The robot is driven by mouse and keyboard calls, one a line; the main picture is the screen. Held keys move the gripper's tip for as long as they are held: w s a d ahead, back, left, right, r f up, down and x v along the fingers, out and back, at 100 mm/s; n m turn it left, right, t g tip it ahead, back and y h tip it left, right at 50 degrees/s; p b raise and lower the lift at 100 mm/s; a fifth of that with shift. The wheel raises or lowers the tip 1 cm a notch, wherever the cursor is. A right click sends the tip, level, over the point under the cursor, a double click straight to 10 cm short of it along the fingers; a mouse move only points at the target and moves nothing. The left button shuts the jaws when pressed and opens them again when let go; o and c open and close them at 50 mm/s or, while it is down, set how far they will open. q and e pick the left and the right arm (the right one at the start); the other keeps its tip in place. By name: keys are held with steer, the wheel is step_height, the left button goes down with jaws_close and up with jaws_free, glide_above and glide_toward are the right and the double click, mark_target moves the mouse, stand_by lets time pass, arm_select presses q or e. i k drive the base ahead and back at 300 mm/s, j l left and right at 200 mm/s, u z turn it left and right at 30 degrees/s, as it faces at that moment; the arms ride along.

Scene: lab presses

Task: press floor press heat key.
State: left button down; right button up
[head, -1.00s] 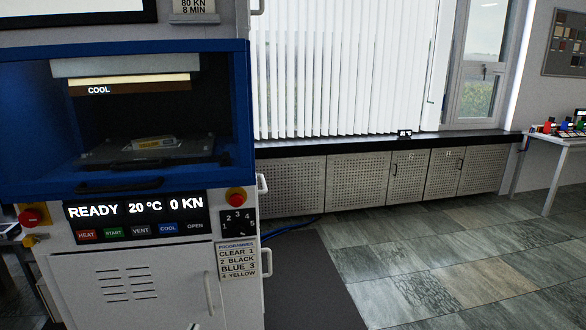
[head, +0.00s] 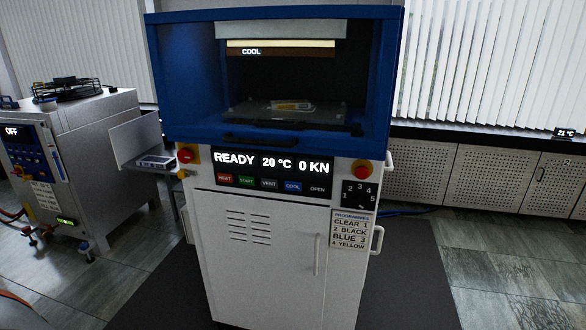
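The floor press (head: 285,235) stands in the middle of the head view, a white cabinet with a blue press frame on top. Its display (head: 272,162) reads READY, 20 °C, 0 KN. The red HEAT key (head: 225,178) is the leftmost in the row below the display, followed by START, VENT, COOL and OPEN. The blue chamber is open at the front and its inner label reads COOL. A small yellow and white item (head: 292,106) lies on the dark plate inside. Neither of my grippers is in view.
Red stop buttons (head: 187,154) (head: 362,171) flank the panel. A programme dial (head: 359,194) and list (head: 350,229) are at the right. A grey machine (head: 75,160) reading OFF stands at the left, with hoses on the floor. A side shelf (head: 155,162) juts out left. The right floor is clear.

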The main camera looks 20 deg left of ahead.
mark_target(223, 177)
steer(key=u, duration=1.3)
